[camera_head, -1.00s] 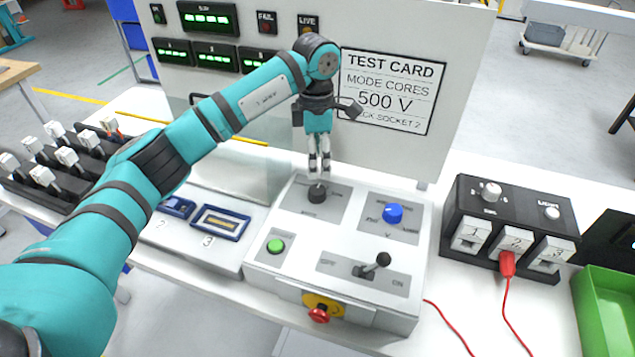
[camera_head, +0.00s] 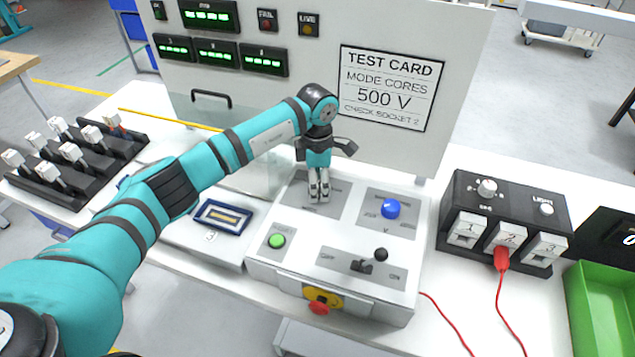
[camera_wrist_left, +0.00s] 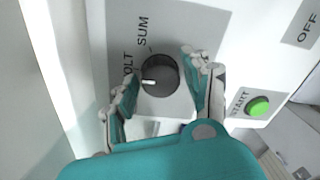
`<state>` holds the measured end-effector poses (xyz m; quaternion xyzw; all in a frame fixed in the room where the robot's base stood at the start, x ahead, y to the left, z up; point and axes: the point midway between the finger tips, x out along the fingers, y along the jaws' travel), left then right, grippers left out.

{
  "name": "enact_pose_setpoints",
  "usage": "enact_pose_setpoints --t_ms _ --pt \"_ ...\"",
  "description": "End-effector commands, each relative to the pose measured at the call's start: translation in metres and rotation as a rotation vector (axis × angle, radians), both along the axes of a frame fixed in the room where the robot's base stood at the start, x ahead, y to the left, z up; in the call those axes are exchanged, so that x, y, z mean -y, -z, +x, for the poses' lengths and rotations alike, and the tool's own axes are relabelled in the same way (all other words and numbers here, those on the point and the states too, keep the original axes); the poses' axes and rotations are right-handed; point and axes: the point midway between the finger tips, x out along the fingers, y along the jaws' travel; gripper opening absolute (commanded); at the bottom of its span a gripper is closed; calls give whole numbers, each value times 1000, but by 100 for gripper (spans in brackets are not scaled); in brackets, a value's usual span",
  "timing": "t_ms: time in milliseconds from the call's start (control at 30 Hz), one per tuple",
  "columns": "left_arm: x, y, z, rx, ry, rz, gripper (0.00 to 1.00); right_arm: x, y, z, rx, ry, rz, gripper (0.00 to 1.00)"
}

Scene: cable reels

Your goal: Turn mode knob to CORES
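The mode knob (camera_wrist_left: 160,76) is a round black knob with a white pointer line on the grey plate of the control panel (camera_head: 290,260). In the left wrist view its pointer is toward picture left, near the lettering "VOLT"; "SUM" stands above it. The CORES label is not visible there. My left gripper (camera_head: 319,196) points down over the knob, which its fingers hide in the head view. In the left wrist view the gripper (camera_wrist_left: 163,68) is open, one finger on each side of the knob, with a visible gap on the right side. My right gripper is out of view.
A blue knob (camera_head: 390,209), a green START button (camera_head: 277,241), a black lever switch (camera_head: 368,262) and a red stop button (camera_head: 319,307) share the panel. The test card (camera_head: 391,88) reads "MODE CORES 500 V". A black socket box (camera_head: 505,225) stands at right.

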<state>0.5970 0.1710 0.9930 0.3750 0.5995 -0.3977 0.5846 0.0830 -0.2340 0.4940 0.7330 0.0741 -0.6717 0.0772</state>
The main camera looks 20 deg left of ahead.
Motion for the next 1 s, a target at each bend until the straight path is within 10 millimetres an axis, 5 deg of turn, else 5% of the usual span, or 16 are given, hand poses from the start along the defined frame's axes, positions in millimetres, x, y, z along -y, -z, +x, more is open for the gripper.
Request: enact_pose_setpoints --t_ms 300,667,1000 --pt "0 0 0 1 0 0 7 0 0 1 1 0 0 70" --pt "0 0 1 3 -63 1 7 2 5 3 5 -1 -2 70" --pt "-1 1 1 3 -317 0 7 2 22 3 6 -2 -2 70"
